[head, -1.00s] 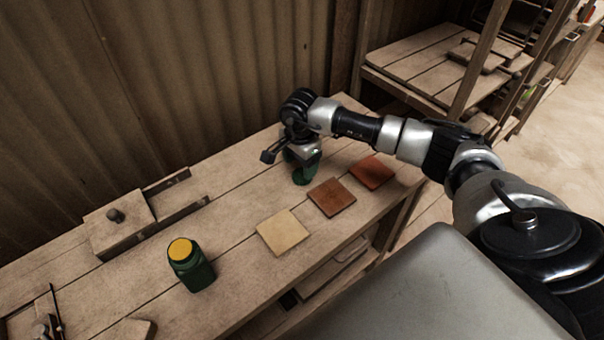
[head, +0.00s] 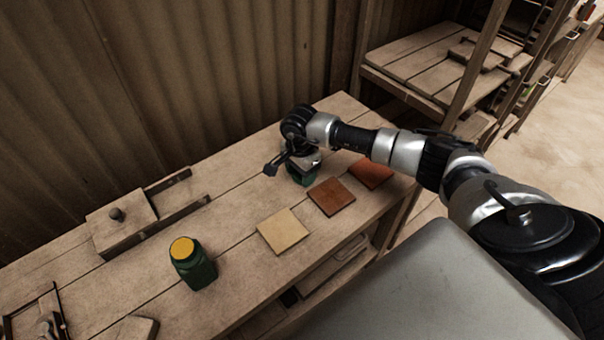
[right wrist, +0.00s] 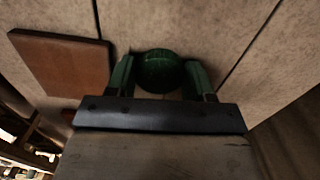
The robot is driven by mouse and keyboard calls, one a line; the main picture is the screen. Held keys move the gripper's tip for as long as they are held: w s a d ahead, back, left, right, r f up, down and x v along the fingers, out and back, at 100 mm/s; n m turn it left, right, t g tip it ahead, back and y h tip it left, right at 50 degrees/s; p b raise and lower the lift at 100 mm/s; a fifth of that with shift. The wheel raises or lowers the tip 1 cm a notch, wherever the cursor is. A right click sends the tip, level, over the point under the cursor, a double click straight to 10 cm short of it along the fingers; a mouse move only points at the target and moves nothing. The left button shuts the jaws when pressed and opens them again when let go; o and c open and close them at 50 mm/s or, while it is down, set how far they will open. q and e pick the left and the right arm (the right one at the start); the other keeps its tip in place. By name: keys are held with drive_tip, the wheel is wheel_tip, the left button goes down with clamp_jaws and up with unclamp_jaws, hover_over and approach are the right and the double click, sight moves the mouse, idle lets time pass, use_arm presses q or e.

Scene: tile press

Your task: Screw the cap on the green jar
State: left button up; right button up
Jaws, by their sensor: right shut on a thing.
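A dark green jar (head: 197,271) stands upright on the bench at the left in the head view. Its round top (head: 183,248) is yellow inside a dark rim; I cannot tell whether this is its contents or a lid. My right gripper (head: 302,178) is down at the bench, right of and behind the jar. In the right wrist view its green fingers close on both sides of a round dark green thing (right wrist: 159,72), which looks like the cap. In the head view the gripper mostly hides that thing. My left gripper is not in view.
Cream (head: 283,231), brown (head: 331,196) and red-brown (head: 371,172) tiles lie along the front of the bench (head: 240,195). A wooden block with a knob (head: 118,218) and rails sits at the back left. The bench between jar and gripper is clear.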

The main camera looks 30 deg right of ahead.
drive_tip(key=shift+r, duration=0.1)
drive_tip(key=shift+r, duration=0.65)
drive_tip(key=r, duration=0.2)
drive_tip(key=r+b, duration=0.1)
drive_tip(key=shift+s+d, duration=0.2)
drive_tip(key=shift+d, duration=0.05)
drive_tip(key=s+d+r+b, duration=0.2)
drive_tip(key=s+d+r, duration=0.3)
drive_tip(key=s, duration=0.4)
drive_tip(key=shift+s+d+r, duration=0.2)
drive_tip(key=shift+s+r, duration=0.2)
drive_tip(key=shift+r, duration=0.35)
drive_tip(key=s+a+n, duration=0.2)
drive_tip(key=a+n, duration=0.6)
drive_tip(key=a, duration=0.1)
drive_tip(key=s+a+n, duration=0.2)
drive_tip(key=a+n, duration=0.6)
drive_tip(key=a, duration=0.2)
drive_tip(key=shift+s+f, duration=0.3)
drive_tip(key=shift+f, duration=0.05)
